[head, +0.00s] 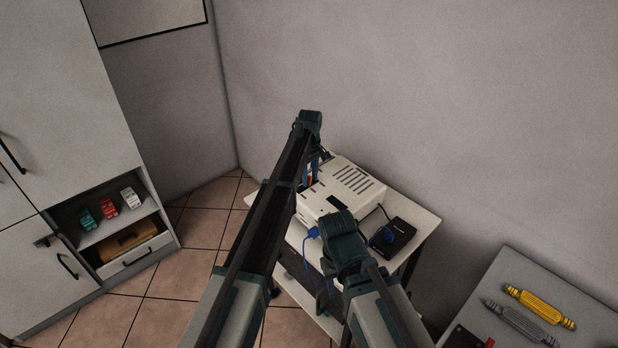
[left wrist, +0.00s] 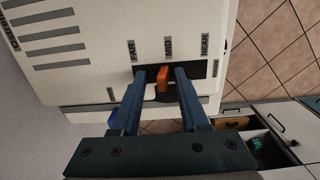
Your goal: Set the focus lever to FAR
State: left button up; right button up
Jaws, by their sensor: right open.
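The white projector (head: 335,192) sits on a small white table. Its orange focus lever (left wrist: 163,78) shows in the left wrist view in a dark slot, by the MID label, with FAR to the left and NEAR to the right. My left gripper (head: 314,168) is at the projector's far left side. In the left wrist view its two blue fingers (left wrist: 162,84) stand apart on either side of the lever, with a gap on both sides. My right gripper (head: 326,293) is open, low in front of the table; its fingers are partly hidden by its arm.
A blue plug (head: 313,232) with a cable is at the projector's front. A black box (head: 401,237) stands to its right on the table (head: 427,217).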

aim_at(309, 177)
pick_arm(q)
jog(key=shift+s+r, duration=0.1)
jog(key=shift+a+r+p, duration=0.1)
jog(key=shift+r+p, duration=0.65)
jog(key=shift+p, duration=0.05)
notch_tip(309, 177, up, 12)
jog(key=p, duration=1.2)
jog(key=shift+r, duration=0.15)
jog(key=shift+s+f, duration=0.15)
jog(key=shift+f, duration=0.05)
jog(key=shift+c, duration=1.3)
jog(key=shift+t, duration=0.8)
jog(key=s+f+b, duration=0.1)
jog(key=s+a+f+b, duration=0.1)
jog(key=s, duration=0.1)
jog(key=shift+s+a+f+b, duration=0.15)
jog(key=shift+s+a+b, duration=0.05)
jog(key=shift+s+b, duration=0.1)
grip_shut()
jog(key=s+a+f+m+t+b, duration=0.1)
jog(key=s+a+t+b, duration=0.2)
jog(key=s+t+b, duration=0.2)
jog(key=shift+s+a+t+h, duration=0.2)
jog(key=shift+s+t+h, duration=0.15)
jog(key=shift+s, duration=0.95)
